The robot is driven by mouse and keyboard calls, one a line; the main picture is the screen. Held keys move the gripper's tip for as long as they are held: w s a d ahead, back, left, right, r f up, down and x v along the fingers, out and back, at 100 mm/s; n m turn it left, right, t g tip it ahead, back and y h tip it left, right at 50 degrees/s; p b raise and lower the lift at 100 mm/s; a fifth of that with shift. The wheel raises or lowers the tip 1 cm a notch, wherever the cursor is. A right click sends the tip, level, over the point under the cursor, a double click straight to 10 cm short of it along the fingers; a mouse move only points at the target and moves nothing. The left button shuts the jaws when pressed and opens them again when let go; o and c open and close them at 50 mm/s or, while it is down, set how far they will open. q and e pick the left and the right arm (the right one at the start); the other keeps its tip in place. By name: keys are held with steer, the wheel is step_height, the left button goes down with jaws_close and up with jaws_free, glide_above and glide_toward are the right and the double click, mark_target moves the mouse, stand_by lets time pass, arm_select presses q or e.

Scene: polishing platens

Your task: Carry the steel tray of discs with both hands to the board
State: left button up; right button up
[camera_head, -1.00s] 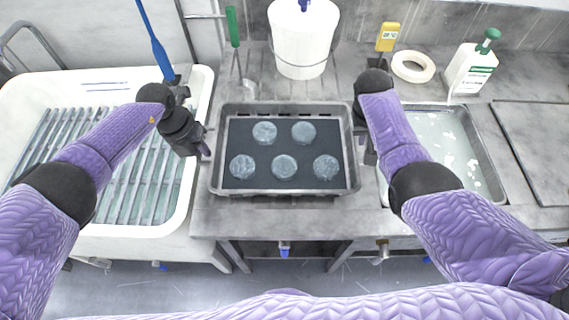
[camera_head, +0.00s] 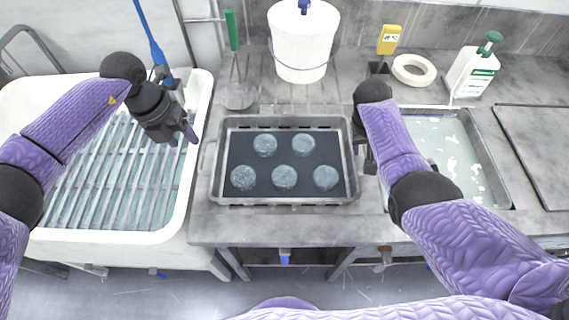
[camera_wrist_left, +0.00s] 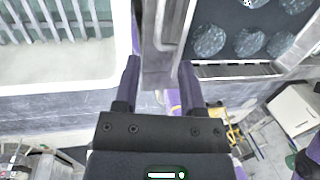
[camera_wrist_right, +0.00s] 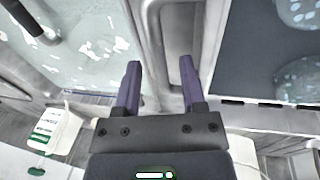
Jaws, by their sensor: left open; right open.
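The steel tray (camera_head: 285,201) lies on the grey counter in the head view, with a dark mat and several pale round discs (camera_head: 285,176) in it. My left gripper (camera_head: 183,140) is open and empty, left of the tray and apart from it, over the edge of the white basin. The left wrist view shows the tray's wall (camera_wrist_left: 235,71) ahead and to the right. My right gripper (camera_wrist_right: 160,63) is open at the tray's right side; the handle area lies ahead between its fingers, and contact cannot be told. A flat grey board (camera_head: 538,140) lies at the far right.
A white basin with a slatted rack (camera_head: 120,185) stands left. A water-filled sink (camera_head: 450,150) lies right, between tray and board.

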steer(key=shift+r, duration=0.15)
arm_select(q)
steer(key=r, duration=0.3)
steer(key=shift+s+a+r, duration=0.1)
steer(key=shift+a+r, duration=0.05)
steer(key=shift+a, duration=0.15)
arm_select(e)
step_height(320, 180, up, 11)
steer(key=a, duration=0.2)
steer(key=shift+s+a+r, duration=0.15)
steer(key=shift+s+r, duration=0.05)
